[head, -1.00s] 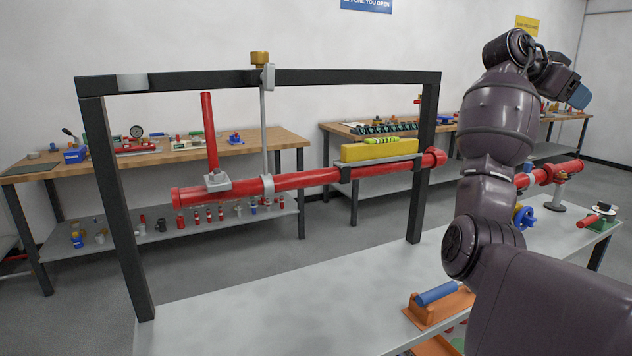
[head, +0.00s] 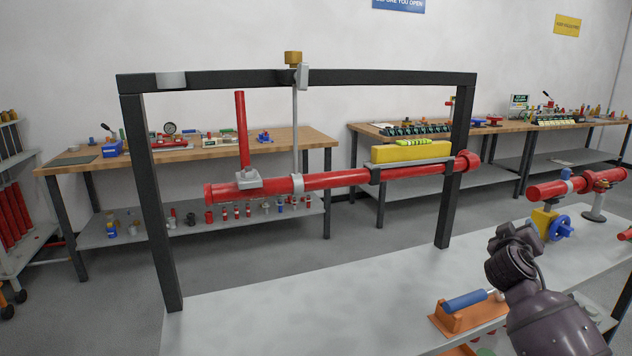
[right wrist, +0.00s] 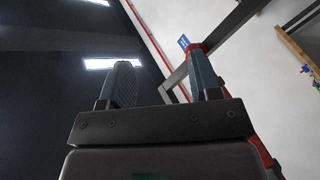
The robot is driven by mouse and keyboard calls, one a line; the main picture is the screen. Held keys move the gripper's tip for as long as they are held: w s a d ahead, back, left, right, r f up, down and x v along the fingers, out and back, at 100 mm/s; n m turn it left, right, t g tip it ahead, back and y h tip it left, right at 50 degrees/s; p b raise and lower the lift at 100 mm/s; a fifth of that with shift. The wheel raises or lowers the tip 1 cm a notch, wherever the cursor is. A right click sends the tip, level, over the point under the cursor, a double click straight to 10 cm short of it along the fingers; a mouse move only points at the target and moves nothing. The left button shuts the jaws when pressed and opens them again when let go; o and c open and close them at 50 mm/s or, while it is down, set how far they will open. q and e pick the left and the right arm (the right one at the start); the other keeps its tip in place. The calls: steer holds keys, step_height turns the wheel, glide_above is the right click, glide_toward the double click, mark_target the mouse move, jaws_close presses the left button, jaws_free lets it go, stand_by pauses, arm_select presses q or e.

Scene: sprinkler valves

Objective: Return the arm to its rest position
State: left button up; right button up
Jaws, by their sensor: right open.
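My right arm (head: 550,320) is low at the bottom right of the head view, folded over the grey bench. The dark wrist end points up and away from me; the gripper's fingers cannot be made out there. In the right wrist view my right gripper (right wrist: 161,82) has its two fingers apart with nothing between them. That view looks up past the fingers at the wall and dark ceiling. My left gripper is in no view.
A black frame (head: 155,220) carries a red pipe (head: 335,181) over the grey bench (head: 300,310). An orange tray (head: 455,322) with a blue-handled tool (head: 466,300) sits just left of my arm. A blue handwheel valve (head: 560,228) stands behind it. The bench middle is clear.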

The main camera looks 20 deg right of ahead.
steer(key=s+a+f+n+t+y, duration=0.1)
steer(key=s+a+f+n+y, duration=0.4)
steer(key=f, duration=0.6)
steer(key=s+a+f+n+y, duration=0.35)
steer(key=s+a+f, duration=0.4)
steer(key=f, duration=0.35)
steer(key=s+a+f+g+y, duration=0.1)
steer(key=s+a+f+y, duration=0.1)
steer(key=s+a+f, duration=0.3)
steer(key=s+a+f+y, duration=0.1)
steer(key=s+a+y, duration=0.1)
steer(key=s, duration=0.5)
steer(key=s+a+f+g+y, duration=0.1)
steer(key=s+a+f+y, duration=0.1)
steer(key=s+a+f, duration=0.3)
steer(key=a+r+m+t+p, duration=0.1)
steer(key=a+m, duration=0.4)
steer(key=a, duration=0.4)
steer(key=shift+r+p, duration=0.3)
steer(key=shift+a, duration=0.1)
